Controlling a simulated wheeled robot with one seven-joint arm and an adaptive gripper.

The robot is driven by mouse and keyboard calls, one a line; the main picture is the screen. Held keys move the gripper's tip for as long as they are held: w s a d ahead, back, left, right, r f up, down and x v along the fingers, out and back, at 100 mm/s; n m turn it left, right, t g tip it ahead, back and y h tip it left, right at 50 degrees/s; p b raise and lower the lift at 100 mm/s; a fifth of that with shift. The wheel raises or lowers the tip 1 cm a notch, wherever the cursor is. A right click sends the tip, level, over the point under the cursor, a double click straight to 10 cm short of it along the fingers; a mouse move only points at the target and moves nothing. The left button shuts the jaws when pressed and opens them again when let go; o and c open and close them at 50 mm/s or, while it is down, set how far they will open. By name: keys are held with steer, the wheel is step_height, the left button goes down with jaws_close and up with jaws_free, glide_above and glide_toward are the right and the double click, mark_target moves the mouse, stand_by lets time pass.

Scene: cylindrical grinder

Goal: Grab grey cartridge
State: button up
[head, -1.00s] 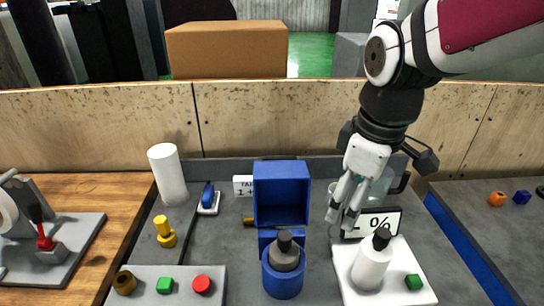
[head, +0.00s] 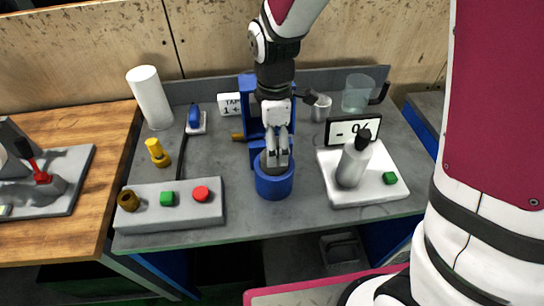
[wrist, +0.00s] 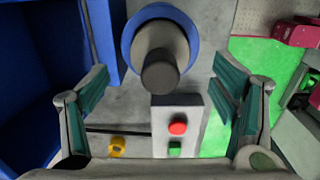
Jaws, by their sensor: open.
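The grey cartridge (wrist: 160,48) with a dark tip stands in a round blue holder (head: 273,188) at the front middle of the bench. In the wrist view the holder's blue rim (wrist: 194,30) rings the cartridge. My gripper (head: 278,158) is directly over the holder and hides most of the cartridge in the head view. In the wrist view my gripper (wrist: 160,85) is open, with one finger to each side of the cartridge's dark tip. No contact with the cartridge is visible.
A button panel (head: 148,212) with red and green buttons lies left of the holder. A white scale (head: 372,190) with a grey bottle (head: 353,163) stands to the right. A blue bin (wrist: 35,80) is close to the left finger in the wrist view.

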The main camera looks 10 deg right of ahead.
mark_target(278, 171)
steer(key=shift+d+f+p, duration=0.1)
steer(key=shift+f+p, duration=0.35)
steer(key=shift+f, duration=2.45)
steer(key=c, duration=1.7)
